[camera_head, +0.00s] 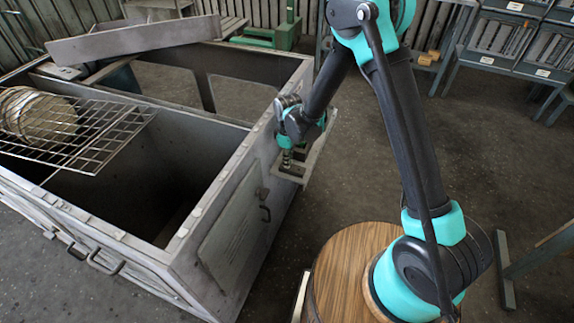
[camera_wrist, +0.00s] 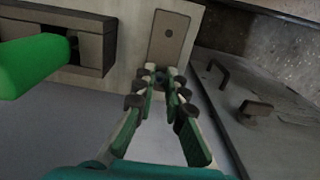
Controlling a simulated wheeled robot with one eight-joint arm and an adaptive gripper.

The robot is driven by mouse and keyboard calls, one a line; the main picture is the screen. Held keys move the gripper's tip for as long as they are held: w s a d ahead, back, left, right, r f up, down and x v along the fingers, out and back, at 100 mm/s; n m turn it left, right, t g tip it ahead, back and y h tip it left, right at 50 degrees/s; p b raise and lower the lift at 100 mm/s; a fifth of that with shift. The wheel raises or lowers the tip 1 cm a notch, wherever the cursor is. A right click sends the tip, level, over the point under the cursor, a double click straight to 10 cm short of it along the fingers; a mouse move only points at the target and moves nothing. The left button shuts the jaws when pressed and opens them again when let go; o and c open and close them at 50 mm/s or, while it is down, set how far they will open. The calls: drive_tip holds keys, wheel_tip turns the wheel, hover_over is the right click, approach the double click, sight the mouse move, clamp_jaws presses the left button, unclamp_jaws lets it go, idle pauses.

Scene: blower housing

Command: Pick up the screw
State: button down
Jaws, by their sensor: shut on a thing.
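My gripper (camera_head: 291,160) is low at the outer side of the grey metal housing (camera_head: 222,212), over a small ledge there. In the wrist view, the two fingers of my gripper (camera_wrist: 161,76) with green pads come together at their tips. They are shut on a small dark thing (camera_wrist: 161,78), taken to be the screw, mostly hidden between the tips. The screw cannot be made out in the head view. A tan plate (camera_wrist: 168,40) with a small round hole lies just beyond the fingertips.
A green cylinder (camera_wrist: 32,62) and a dark block (camera_wrist: 92,45) are left of the fingers. A panel with handles (camera_wrist: 257,108) is to the right. A wire rack (camera_head: 100,130) lies across the open housing. A wooden round top (camera_head: 340,270) stands near my arm.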

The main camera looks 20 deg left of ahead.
drive_tip(key=shift+r, duration=0.1)
wheel_tip(320, 180, up, 20)
drive_tip(key=shift+r, duration=0.2)
idle(0.4)
